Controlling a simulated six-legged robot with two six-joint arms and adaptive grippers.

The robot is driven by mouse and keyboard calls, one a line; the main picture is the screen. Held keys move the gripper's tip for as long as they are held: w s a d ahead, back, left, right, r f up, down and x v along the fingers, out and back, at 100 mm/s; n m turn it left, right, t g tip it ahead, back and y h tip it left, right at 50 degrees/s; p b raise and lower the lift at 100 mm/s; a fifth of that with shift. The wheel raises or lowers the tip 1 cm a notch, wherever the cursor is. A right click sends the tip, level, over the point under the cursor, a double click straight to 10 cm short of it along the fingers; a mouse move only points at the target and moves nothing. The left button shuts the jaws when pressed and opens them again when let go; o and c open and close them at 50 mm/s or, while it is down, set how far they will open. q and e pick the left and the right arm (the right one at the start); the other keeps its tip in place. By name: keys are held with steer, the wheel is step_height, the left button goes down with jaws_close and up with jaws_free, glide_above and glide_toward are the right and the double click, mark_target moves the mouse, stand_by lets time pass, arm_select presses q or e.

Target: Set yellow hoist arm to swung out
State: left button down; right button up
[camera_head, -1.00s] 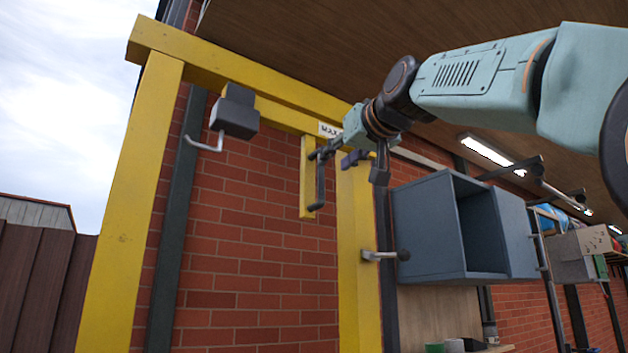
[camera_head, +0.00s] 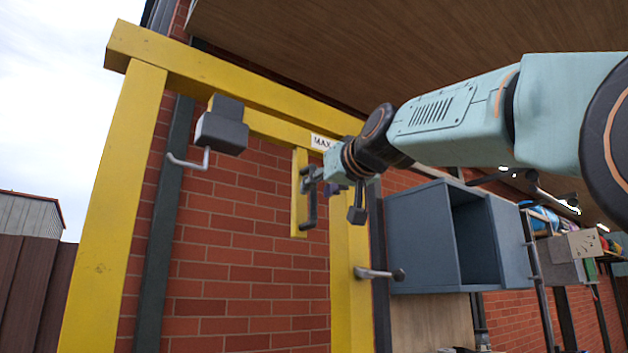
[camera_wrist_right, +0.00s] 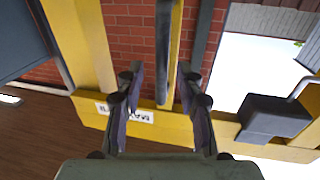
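The yellow hoist arm (camera_head: 262,128) is a beam under the top bar of a yellow frame, with a white "MAX" label. A dark grey block (camera_head: 222,128) with a metal hook hangs near its left end. A yellow upright strip (camera_head: 299,215) with a dark vertical handle (camera_head: 310,210) hangs near its right end. My right gripper (camera_head: 308,180) is at the handle's upper part. In the right wrist view it is open (camera_wrist_right: 160,78), with the dark handle (camera_wrist_right: 165,45) between its fingers. I see no clear grip on it. My left gripper is out of view.
A yellow right post (camera_head: 350,295) carries a metal lever with a dark knob (camera_head: 380,274). A blue-grey open cabinet (camera_head: 425,240) stands close to its right. A brick wall (camera_head: 250,295) is behind, and a wooden ceiling (camera_head: 420,35) is above.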

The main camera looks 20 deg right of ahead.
mark_target(315, 190)
steer(key=w, duration=0.1)
steer(key=w+a+p, duration=0.1)
steer(key=w, duration=0.1)
steer(key=shift+a, duration=0.1)
steer(key=shift+s+d, duration=0.1)
steer(key=shift+d, duration=0.5)
steer(key=shift+a, duration=0.55)
steer(key=c, duration=0.4)
steer(key=shift+w+d+f, duration=0.1)
steer(key=shift+w+d, duration=0.1)
steer(key=shift+d, duration=0.05)
steer(key=c, duration=0.3)
steer(key=shift+s, duration=0.15)
jaws_close()
